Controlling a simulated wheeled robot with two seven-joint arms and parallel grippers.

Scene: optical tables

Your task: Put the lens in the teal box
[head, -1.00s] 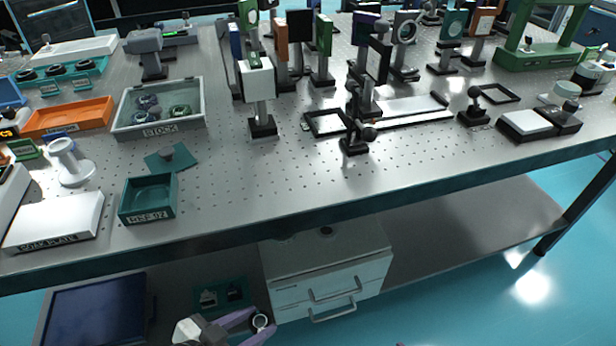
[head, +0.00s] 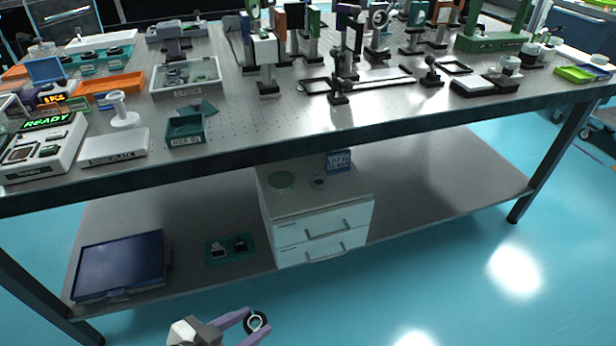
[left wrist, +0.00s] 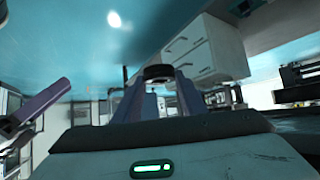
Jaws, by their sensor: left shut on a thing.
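My left gripper (head: 243,325) is shut on the lens (head: 256,322), a small dark ring with a pale middle. It holds the lens in front of the table, low in the head view. In the left wrist view the lens (left wrist: 158,72) shows as a dark rim between the fingertips. The teal box (head: 186,140) is open on top and stands near the table's front edge, well away from the gripper. Its teal lid (head: 203,107) lies behind it. A purple finger, apparently of my right gripper (left wrist: 42,103), shows at the left of the left wrist view; its jaw opening is unclear.
The table's front edge (head: 300,148) lies between the lens and the box. A white plate (head: 115,148) is left of the box, a grey stock tray (head: 187,88) behind it. Optic posts crowd the back. A white drawer cabinet (head: 318,228) stands on the lower shelf.

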